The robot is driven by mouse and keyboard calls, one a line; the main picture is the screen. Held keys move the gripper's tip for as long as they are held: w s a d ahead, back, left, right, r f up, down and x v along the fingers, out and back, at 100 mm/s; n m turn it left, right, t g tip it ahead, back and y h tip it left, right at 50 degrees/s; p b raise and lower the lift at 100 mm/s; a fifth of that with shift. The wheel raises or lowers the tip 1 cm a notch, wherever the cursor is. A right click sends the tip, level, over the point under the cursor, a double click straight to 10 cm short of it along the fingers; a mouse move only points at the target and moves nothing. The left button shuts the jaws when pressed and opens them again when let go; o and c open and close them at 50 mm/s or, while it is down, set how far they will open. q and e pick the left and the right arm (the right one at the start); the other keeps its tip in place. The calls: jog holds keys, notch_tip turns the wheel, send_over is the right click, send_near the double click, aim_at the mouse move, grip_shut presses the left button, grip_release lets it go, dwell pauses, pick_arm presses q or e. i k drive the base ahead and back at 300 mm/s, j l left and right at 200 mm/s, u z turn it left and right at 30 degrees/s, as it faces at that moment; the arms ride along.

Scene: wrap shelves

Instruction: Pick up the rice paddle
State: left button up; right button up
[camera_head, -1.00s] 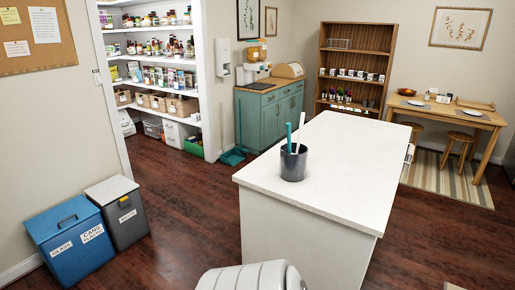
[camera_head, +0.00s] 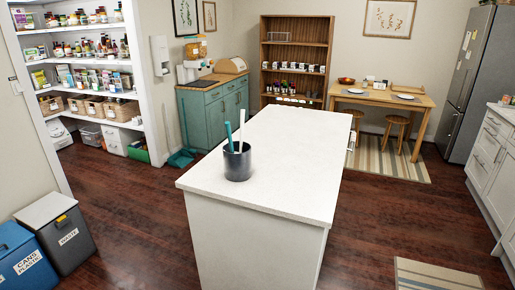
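A dark grey holder (camera_head: 237,163) stands upright near the front left of the white island top. Two utensils stick up out of it: a teal one (camera_head: 229,136) and a white one (camera_head: 241,130). Their lower ends are hidden inside the holder, and I cannot tell which is the rice paddle. Neither of my grippers is in view.
The white island (camera_head: 290,150) stands ahead with bare space around the holder. Blue and grey bins (camera_head: 62,240) are at the lower left. Dark wooden floor (camera_head: 125,205) is open on both sides. A white counter (camera_head: 492,150) and grey fridge (camera_head: 468,85) are at right.

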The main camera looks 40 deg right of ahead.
aim_at(242, 111)
jog(key=z, duration=1.15)
jog(key=i+j+z, duration=0.1)
jog(key=i+j, duration=0.2)
jog(key=i+j+z, duration=0.1)
jog(key=i+j, duration=0.15)
jog(key=j, duration=0.3)
